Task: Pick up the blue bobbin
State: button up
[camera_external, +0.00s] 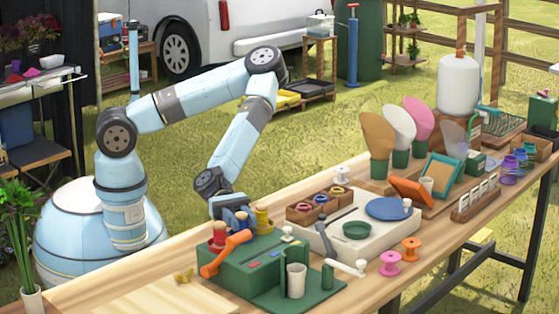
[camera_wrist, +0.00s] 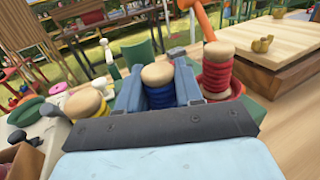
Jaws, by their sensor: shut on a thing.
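The blue bobbin (camera_wrist: 160,97), blue thread with a pale wooden top, stands upright between the two fingers of my gripper (camera_wrist: 160,82) in the wrist view. The fingers are shut on it, one on each side. In the external view my gripper (camera_external: 231,207) is low over the green box (camera_external: 255,262), and it partly hides the blue bobbin. The bobbin's lower end is hidden, so I cannot tell whether it touches the box.
A red bobbin (camera_wrist: 218,72) and a yellow bobbin (camera_wrist: 88,104) stand close on either side of my fingers. An orange part (camera_external: 226,252) lies across the green box. A white tray (camera_external: 370,230) stands to the right. The wooden table's (camera_external: 95,291) left end has free room.

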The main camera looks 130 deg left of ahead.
jog(key=c, duration=0.5)
jog(key=shift+o, duration=0.2)
jog(key=shift+r, duration=0.1)
